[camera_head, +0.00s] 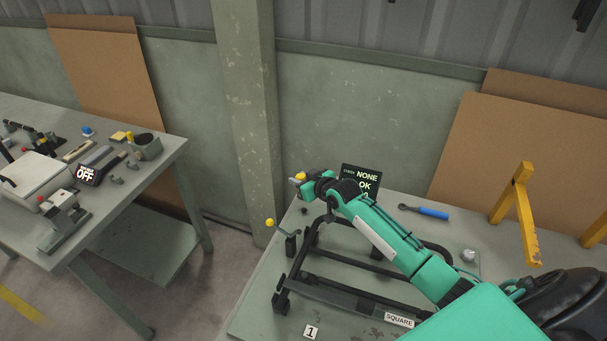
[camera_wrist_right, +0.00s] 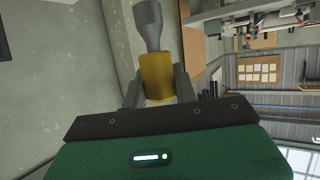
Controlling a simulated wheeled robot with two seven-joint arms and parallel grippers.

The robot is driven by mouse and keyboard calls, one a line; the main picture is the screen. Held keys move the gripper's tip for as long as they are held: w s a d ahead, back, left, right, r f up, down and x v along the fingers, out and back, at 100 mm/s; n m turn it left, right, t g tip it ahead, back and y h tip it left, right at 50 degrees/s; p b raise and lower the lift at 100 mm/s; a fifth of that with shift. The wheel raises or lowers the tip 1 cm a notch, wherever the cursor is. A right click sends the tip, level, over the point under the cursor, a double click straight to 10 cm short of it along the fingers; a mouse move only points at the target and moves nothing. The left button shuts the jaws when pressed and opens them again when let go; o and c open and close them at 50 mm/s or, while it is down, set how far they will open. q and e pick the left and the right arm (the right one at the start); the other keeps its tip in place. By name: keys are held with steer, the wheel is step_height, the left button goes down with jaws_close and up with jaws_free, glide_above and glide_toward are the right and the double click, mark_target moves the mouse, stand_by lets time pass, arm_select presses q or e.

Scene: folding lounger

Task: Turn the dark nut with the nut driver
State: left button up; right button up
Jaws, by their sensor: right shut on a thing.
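My right gripper (camera_head: 303,186) is shut on the yellow handle (camera_wrist_right: 157,75) of the nut driver. In the right wrist view its grey shaft and flared socket (camera_wrist_right: 148,20) point away from the jaws, with nothing seen in the socket. In the head view only a bit of yellow (camera_head: 300,176) shows at the gripper, above the far left end of the dark lounger frame (camera_head: 345,296). A small dark piece (camera_head: 304,211) lies near that end; it is too small to tell whether it is the dark nut. My left gripper is not in view.
A crank with a yellow knob (camera_head: 270,222) stands at the bench's left edge. A display (camera_head: 361,176) reading NONE and OK stands behind my arm. A blue-handled tool (camera_head: 432,213) and yellow stands (camera_head: 521,205) are to the right. A cluttered second table (camera_head: 140,175) stands left, across a gap.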

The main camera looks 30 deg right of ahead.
steer(key=shift+w+d+f, duration=0.1)
steer(key=shift+w+d, duration=0.35)
steer(key=shift+d, duration=0.15)
steer(key=shift+s, duration=0.1)
steer(key=shift+f, duration=0.1)
steer(key=shift+f+b, duration=0.45)
steer(key=shift+f, duration=0.15)
steer(key=shift+f+b, duration=1.5)
steer(key=shift+f, duration=0.65)
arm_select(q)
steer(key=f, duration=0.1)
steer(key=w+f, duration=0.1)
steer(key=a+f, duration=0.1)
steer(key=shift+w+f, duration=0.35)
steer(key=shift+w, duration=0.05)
arm_select(e)
steer(key=shift+f, duration=0.15)
steer(key=shift+f, duration=0.45)
